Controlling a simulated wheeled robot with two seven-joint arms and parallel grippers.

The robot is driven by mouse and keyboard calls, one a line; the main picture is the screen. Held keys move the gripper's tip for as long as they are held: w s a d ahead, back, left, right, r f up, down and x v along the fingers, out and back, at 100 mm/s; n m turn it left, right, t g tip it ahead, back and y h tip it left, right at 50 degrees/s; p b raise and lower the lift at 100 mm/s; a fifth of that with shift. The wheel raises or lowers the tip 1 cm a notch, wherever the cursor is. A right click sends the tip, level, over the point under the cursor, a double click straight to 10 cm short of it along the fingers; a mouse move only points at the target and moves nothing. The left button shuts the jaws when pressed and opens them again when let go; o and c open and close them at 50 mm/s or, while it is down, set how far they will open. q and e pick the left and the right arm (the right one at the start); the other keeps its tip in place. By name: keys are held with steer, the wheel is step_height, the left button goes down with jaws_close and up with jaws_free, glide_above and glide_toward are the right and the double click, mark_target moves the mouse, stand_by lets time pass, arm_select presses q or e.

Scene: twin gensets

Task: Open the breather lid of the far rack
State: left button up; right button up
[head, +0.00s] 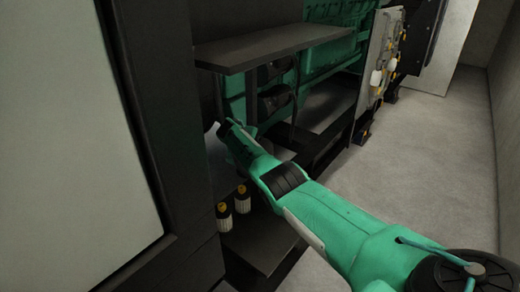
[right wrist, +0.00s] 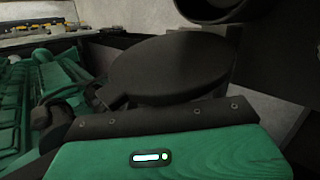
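A round, flat dark lid (right wrist: 170,65) with a small tab at its lower left fills the middle of the right wrist view. It looks like the breather lid; whether it is open at all I cannot tell. My right gripper's green housing (right wrist: 160,155), with a lit indicator, is just in front of it. The fingers are hidden, so I cannot tell whether they touch the lid. In the head view my right arm reaches from the lower right into the dark rack, and its gripper end (head: 222,132) is in shadow below a shelf. My left gripper is not in view.
A dark shelf (head: 255,47) overhangs the reach. A green engine (head: 325,45) lies behind it. Two yellow-capped canisters (head: 242,199) stand below the arm. A large dark-framed panel (head: 75,130) blocks the left. The grey floor (head: 425,150) at the right is clear.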

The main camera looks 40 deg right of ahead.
steer(key=shift+a+r, duration=0.1)
steer(key=shift+a+r, duration=0.45)
steer(key=b+v, duration=0.1)
steer(key=v, duration=1.1)
steer(key=shift+a, duration=0.1)
